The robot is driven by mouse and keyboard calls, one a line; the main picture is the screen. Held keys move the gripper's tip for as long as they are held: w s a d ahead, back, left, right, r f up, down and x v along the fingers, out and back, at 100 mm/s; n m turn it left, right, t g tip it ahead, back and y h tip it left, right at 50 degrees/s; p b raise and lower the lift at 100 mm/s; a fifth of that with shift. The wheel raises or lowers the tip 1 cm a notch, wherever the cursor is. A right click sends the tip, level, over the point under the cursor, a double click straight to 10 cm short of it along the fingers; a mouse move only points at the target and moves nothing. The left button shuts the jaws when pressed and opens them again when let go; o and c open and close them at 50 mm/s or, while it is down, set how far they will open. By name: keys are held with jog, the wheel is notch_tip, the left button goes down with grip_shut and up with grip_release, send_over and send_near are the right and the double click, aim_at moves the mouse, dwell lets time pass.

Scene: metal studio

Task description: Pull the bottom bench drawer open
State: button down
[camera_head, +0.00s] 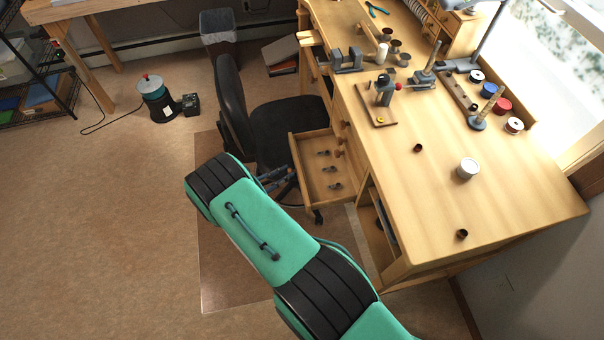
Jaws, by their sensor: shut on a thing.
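A wooden bench drawer (306,170) stands pulled out from the left side of the workbench (540,195). Several small dark metal pieces lie inside it. It sits below other drawer fronts with round knobs (346,126). My gripper (286,175) is at the outer face of this drawer's front, at the end of my green and black arm. It is shut on the drawer's handle. The handle itself and the fingertips' contact are mostly hidden by the drawer front and too small to make out.
A black office chair (285,125) stands just behind the drawer and my gripper. An open bench compartment (378,225) is to the right of the drawer. Small tools and cups cover the bench top.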

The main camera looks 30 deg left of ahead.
jog(key=shift+s+a, duration=1.55)
jog(key=shift+a, duration=0.05)
jog(key=c, duration=1.4)
grip_release()
jog(key=shift+s, duration=0.1)
jog(key=s+a+r, duration=0.2)
jog(key=s+r, duration=0.2)
jog(key=r, duration=0.3)
jog(key=shift+s, duration=0.15)
